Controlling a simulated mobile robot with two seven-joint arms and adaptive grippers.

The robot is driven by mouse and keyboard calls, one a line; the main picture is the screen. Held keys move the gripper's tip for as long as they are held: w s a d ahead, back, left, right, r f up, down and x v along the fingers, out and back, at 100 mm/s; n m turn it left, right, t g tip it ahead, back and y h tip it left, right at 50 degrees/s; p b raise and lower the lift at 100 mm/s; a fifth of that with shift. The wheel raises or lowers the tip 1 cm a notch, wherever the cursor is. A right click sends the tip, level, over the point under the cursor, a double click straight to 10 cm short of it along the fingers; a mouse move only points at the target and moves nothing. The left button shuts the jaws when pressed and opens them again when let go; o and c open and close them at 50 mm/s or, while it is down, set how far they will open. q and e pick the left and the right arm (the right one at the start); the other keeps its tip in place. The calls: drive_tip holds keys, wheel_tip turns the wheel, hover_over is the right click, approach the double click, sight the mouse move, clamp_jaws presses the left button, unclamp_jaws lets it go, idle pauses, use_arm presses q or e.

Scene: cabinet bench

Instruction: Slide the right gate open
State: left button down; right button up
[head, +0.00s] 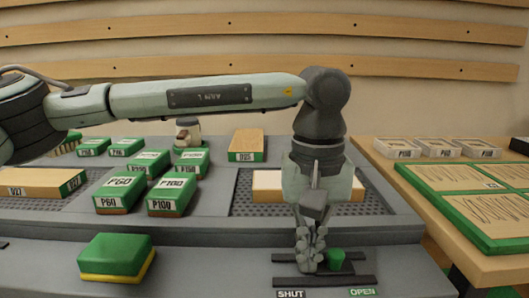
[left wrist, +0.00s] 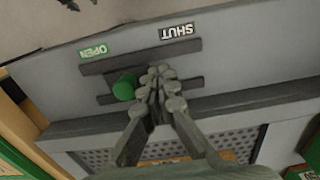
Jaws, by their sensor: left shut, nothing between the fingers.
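The gate's green knob (head: 335,258) sits between two dark rails (head: 350,281) on the grey front ledge. It is right of the rails' middle, towards the green OPEN label (head: 362,292). The SHUT label (head: 291,294) is at the left end. My left gripper (head: 311,262) points down, shut and empty, just left of the knob on its SHUT side. In the left wrist view the picture is turned: the knob (left wrist: 124,87) is left of the shut fingertips (left wrist: 160,82), on the OPEN label's (left wrist: 93,51) side. I cannot tell whether they touch. My right gripper is out of view.
A green and yellow block (head: 116,257) lies on the ledge to the left. Several labelled green boxes (head: 172,195) stand behind it. A perforated recess (head: 260,207) lies behind the rails. A wooden table with green-framed panels (head: 455,180) is at the right.

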use_arm(q)
drive_tip(key=shift+d, duration=1.1)
drive_tip(key=shift+a, duration=0.7)
wheel_tip(320, 180, up, 8)
drive_tip(key=p, duration=0.4)
